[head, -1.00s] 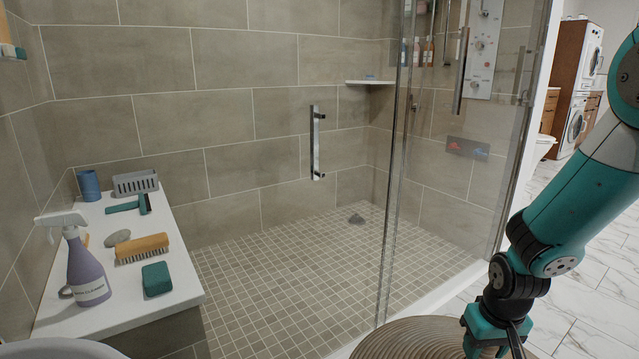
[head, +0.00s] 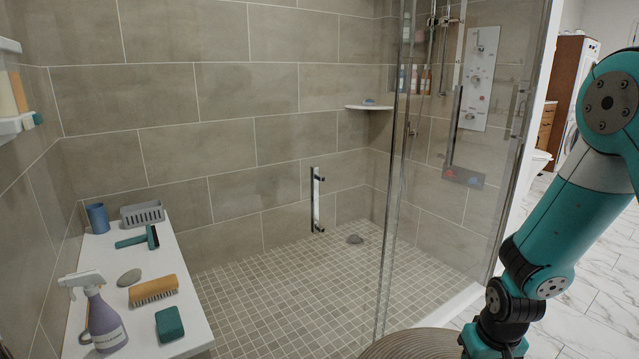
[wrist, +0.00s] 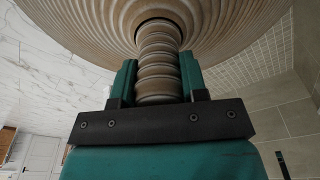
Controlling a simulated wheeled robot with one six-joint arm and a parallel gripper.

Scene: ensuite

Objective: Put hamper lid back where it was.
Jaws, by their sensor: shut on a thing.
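The hamper lid (head: 412,345) is a round, ribbed, tan-brown disc at the bottom edge of the head view, cut off by the frame. In the wrist view its ribbed underside or top (wrist: 90,25) spreads wide, with a ringed knob (wrist: 158,65) in the middle. My gripper (wrist: 158,85) is shut on the knob, with a teal finger on each side of it. In the head view the gripper's teal end (head: 492,345) is at the lid's right edge, and its fingertips are hidden. The hamper itself is not in view.
A glass shower door with a metal handle (head: 317,200) stands ahead. A white bench (head: 195,300) at the left holds a spray bottle (head: 98,315), a brush (head: 153,290), a green sponge (head: 170,324), a squeegee and a grey basket. Marble floor (head: 580,280) is open at the right.

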